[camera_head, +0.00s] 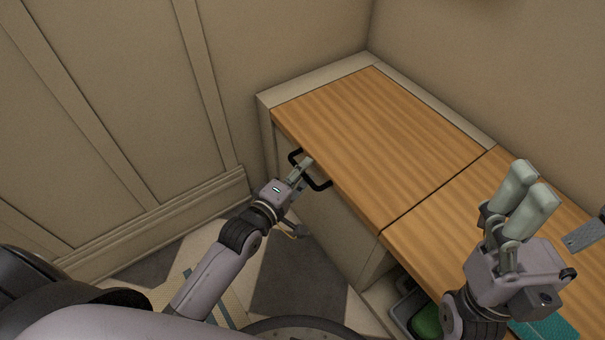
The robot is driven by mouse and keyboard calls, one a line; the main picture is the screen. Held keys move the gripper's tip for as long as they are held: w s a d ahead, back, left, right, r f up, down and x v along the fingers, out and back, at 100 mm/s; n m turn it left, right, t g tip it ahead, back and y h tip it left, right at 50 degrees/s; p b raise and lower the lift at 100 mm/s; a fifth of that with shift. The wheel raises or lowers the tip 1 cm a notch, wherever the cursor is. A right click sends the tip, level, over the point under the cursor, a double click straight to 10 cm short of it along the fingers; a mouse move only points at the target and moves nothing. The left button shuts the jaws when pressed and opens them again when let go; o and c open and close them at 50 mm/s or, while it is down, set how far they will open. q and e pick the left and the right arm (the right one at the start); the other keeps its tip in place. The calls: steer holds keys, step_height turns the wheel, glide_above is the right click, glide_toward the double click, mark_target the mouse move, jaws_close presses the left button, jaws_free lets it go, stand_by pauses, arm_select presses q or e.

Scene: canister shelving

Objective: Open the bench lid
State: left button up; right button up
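The bench has a wooden lid (375,125), which lies flat and closed on a pale base. A black handle (320,184) sticks out at the lid's front left edge. My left gripper (305,165) is at the middle of this handle, and its fingers cover part of the bar. Whether they are closed on the bar is too small to tell. My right gripper (532,190) is raised at the right, fingers pointing up, with nothing seen in it.
A second wooden top (450,220) adjoins the lid across a dark seam. A grey bin (402,308) with a green thing (427,321) is below it. A grey flat object (585,235) and a teal one (555,327) lie at right. Walls stand behind and left.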

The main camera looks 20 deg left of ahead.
arm_select(q)
steer(key=shift+c, duration=0.5)
jaws_close()
stand_by(0.5)
